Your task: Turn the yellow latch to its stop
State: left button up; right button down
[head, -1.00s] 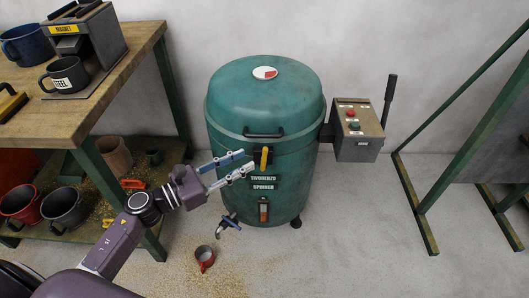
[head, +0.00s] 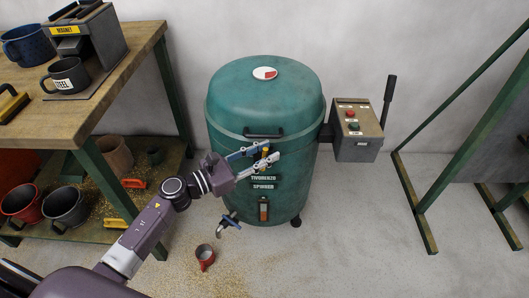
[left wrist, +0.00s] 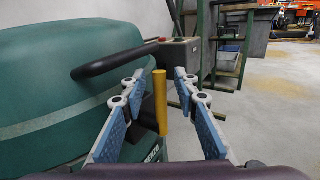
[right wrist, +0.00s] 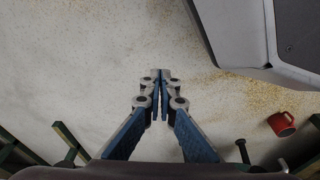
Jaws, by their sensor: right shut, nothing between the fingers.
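The yellow latch (head: 264,157) is an upright bar on the front of the green spinner drum (head: 225,120), just below the lid's black handle (head: 263,133). My left gripper (head: 262,151) is open, with its fingers at the latch. In the left wrist view the latch (left wrist: 160,100) stands upright between the two open fingers (left wrist: 157,95), with a gap on each side. My right gripper (right wrist: 160,78) shows only in the right wrist view, shut and empty above the floor.
A control box (head: 357,135) with red and green buttons and a lever is on the drum's right side. A red mug (head: 205,257) is on the floor in front, below the drum's tap (head: 230,222). A workbench (head: 150,45) stands at left.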

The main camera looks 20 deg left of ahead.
pick_arm(q)
jog(key=c, duration=0.8)
grip_shut()
jog(key=shift+f, duration=0.1)
jog(key=shift+a+b, duration=0.15)
jog(key=shift+b, duration=1.05)
jog(key=shift+s+a+n+t+h+b, duration=0.1)
jog(key=shift+a+n+t+h+b, duration=0.2)
jog(key=shift+b, duration=0.55)
jog(key=shift+d, duration=0.1)
pick_arm(e)
jog(key=w+r, duration=0.5)
jog(key=r, duration=0.9)
jog(key=shift+a+t, duration=0.25)
jog(key=shift+t, duration=0.15)
jog(key=shift+w, duration=0.1)
pick_arm(q)
jog(key=o, duration=0.8)
grip_release()
